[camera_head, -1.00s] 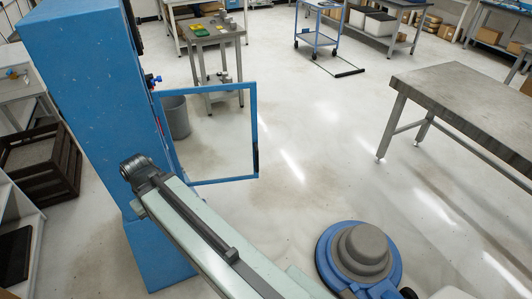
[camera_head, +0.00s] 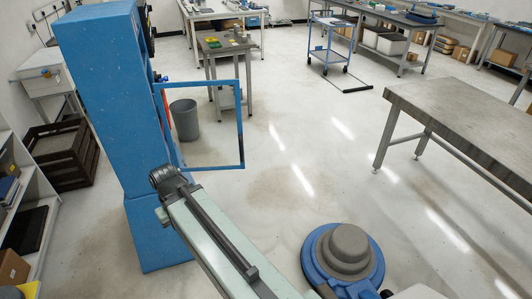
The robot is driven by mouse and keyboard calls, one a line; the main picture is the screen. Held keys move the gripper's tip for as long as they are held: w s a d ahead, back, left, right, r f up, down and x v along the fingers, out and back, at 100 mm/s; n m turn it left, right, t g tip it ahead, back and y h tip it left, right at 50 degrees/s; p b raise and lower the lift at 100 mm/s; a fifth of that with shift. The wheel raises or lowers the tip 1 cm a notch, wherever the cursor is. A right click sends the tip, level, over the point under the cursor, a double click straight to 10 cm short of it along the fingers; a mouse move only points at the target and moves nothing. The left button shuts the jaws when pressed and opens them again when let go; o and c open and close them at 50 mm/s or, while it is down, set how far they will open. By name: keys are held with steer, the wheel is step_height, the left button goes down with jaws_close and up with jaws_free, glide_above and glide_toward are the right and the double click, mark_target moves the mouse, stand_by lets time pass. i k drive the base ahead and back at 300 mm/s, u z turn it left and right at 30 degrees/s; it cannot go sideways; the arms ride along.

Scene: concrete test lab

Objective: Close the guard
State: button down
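The guard (camera_head: 241,125) is a clear panel in a blue frame, on the right side of a tall blue machine cabinet (camera_head: 105,110). It stands swung open, sticking out to the right, and the floor and a bin show through it. My pale green arm (camera_head: 215,240) reaches up from the bottom, and its grey joint (camera_head: 168,178) appears just below the guard's lower left corner. I cannot tell whether the arm touches the cabinet or guard. My gripper is not visible. The cabinet's working side is mostly hidden from this angle.
A grey bin (camera_head: 184,120) and a small grey table (camera_head: 222,45) stand behind the guard. A large metal-topped table (camera_head: 460,105) is at the right. A brown crate (camera_head: 62,160) and a shelf (camera_head: 40,215) are at the left. The middle floor is clear.

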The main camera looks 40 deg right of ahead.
mark_target(157, 96)
steer(key=u, duration=0.2)
steer(key=i, duration=0.85)
steer(key=z, duration=0.1)
